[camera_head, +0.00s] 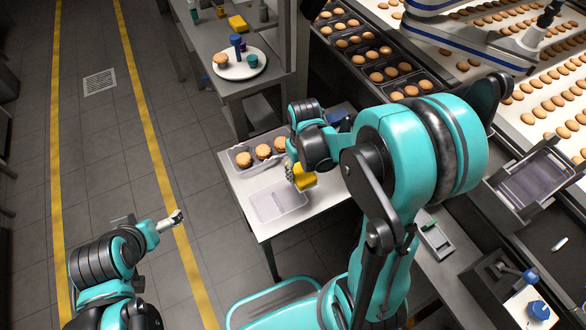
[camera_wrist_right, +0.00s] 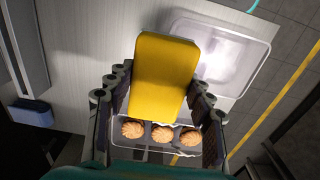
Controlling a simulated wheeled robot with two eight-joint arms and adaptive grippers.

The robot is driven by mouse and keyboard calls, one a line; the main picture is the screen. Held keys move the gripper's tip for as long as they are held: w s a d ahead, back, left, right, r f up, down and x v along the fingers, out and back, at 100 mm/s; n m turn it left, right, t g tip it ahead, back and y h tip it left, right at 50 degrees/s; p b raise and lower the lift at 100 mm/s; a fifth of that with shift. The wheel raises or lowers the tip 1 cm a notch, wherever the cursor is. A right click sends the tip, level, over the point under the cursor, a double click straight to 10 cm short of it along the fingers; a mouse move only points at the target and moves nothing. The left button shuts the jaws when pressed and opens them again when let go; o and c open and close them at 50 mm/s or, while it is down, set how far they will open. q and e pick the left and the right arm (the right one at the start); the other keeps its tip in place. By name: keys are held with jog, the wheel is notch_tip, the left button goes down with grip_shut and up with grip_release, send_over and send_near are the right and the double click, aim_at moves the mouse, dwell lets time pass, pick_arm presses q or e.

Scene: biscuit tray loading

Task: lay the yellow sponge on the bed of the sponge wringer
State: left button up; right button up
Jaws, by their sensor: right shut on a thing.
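A yellow sponge (camera_head: 306,181) is held in my right gripper (camera_head: 293,173) over the pale table. In the right wrist view the yellow sponge (camera_wrist_right: 165,75) sits between the two fingers of the right gripper (camera_wrist_right: 160,98), which are shut on it. My left gripper (camera_head: 174,219) is over the floor at the left, away from the table, and I see nothing in it; its finger gap is too small to tell. I cannot clearly identify the sponge wringer. A grey framed device (camera_head: 435,238) lies at the right beyond my arm, but I cannot tell what it is.
An empty clear tray (camera_head: 264,209) stands on the table near the sponge. A tray (camera_head: 232,153) with biscuits is behind it. A blue block (camera_head: 340,118) lies at the table's back. My right arm hides much of the right side. A biscuit conveyor (camera_head: 520,75) runs at the upper right.

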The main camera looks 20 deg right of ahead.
jog(key=w+d+f, duration=0.1)
jog(key=w, duration=0.1)
jog(key=w+f+b, duration=0.1)
jog(key=w+f, duration=0.1)
jog(key=w+d+f, duration=0.1)
jog(key=w, duration=0.1)
jog(key=shift+w+d+f+b, duration=0.2)
jog(key=shift+d+b, duration=0.1)
jog(key=shift+b, duration=0.1)
jog(key=shift+f+b, duration=0.9)
jog(key=shift+f, duration=1.05)
jog(key=o, duration=1.1)
jog(key=shift+f, duration=0.1)
